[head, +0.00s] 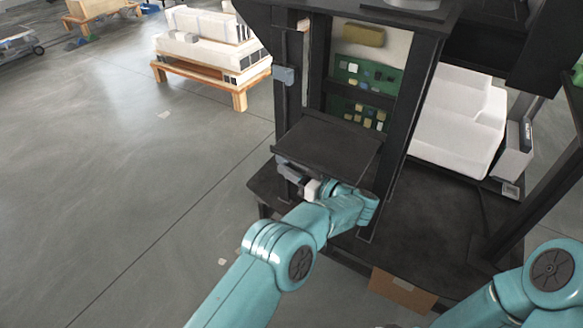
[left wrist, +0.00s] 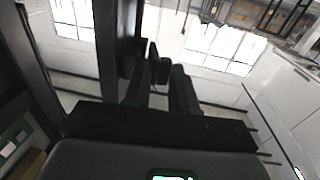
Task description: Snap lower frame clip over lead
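The black frame (head: 312,60) stands upright at the centre of the head view. A grey-blue clip (head: 284,75) sits on its left post at upper height. My left gripper (head: 291,174) is low beside that left post, at the left edge of a dark shelf plate. In the left wrist view its two dark fingers (left wrist: 161,88) stand apart with a bright gap between them. A small dark block (left wrist: 160,70) shows at the tips; whether it is the lower clip I cannot tell. The lead cannot be made out. My right gripper is outside both views.
Green circuit boards (head: 362,85) sit inside the frame, above the dark shelf plate (head: 328,146). A white casing (head: 455,125) is to the right. A cardboard box (head: 402,290) lies under the base.

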